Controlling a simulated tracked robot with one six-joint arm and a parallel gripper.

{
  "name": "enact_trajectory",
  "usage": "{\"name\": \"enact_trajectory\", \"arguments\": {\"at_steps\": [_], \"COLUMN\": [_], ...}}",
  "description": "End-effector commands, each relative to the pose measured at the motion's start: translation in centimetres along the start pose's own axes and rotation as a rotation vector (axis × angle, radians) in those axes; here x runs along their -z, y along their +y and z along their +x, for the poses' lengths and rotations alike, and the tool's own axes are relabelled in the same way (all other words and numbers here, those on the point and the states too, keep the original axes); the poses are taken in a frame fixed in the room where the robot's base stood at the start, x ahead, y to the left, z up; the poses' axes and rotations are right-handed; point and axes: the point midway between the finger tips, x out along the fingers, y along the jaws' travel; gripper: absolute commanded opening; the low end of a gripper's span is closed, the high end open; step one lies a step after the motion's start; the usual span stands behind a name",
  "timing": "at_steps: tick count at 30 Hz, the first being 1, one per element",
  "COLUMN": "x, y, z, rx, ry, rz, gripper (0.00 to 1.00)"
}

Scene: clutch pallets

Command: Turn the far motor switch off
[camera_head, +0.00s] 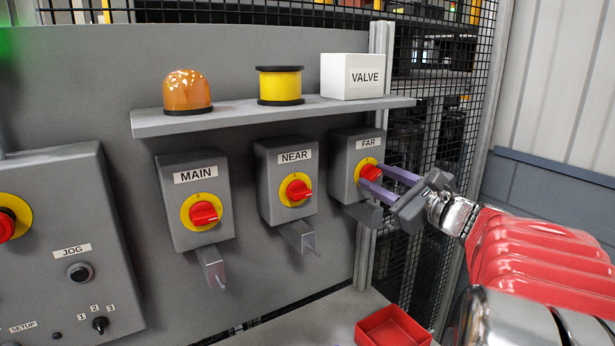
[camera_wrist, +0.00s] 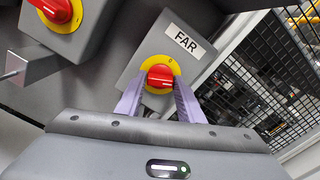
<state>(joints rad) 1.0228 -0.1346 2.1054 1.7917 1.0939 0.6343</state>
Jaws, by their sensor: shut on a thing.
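The far motor switch (camera_head: 356,168) is a grey box labelled FAR with a red knob on a yellow disc, on the right of the panel. My gripper (camera_head: 375,180) reaches it from the right, its two purple fingers around the red knob and shut on it. In the wrist view the red knob (camera_wrist: 160,78) sits between the fingertips (camera_wrist: 158,88), and a 0 mark shows above it on the yellow disc. The fingers partly hide the knob in the head view, so its exact angle there is unclear.
The NEAR switch (camera_head: 286,180) and MAIN switch (camera_head: 194,200) stand left of it, with hasps below. A shelf (camera_head: 230,118) above holds an orange beacon, a yellow spool and a white VALVE box. A red tray (camera_head: 392,328) lies below. Wire mesh (camera_head: 425,200) is at the right.

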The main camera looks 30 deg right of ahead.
Motion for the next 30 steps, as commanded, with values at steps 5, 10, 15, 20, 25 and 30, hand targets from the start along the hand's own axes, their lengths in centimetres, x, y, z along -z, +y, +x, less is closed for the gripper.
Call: {"name": "enact_trajectory", "arguments": {"at_steps": [5, 10, 15, 20, 25, 30], "x": [0.08, 0.09, 0.09, 0.1, 0.12, 0.14], "y": [0.03, 0.08, 0.12, 0.17, 0.22, 0.28], "z": [-0.02, 0.0, 0.01, 0.02, 0.03, 0.04], "rx": [-0.001, -0.002, -0.003, -0.004, -0.005, -0.007], "ry": [0.001, 0.001, 0.001, 0.0, 0.0, -0.001], "rz": [-0.167, -0.328, -0.49, -0.641, -0.798, -0.933], "gripper": [0.12, 0.12, 0.12, 0.12, 0.12, 0.12]}}
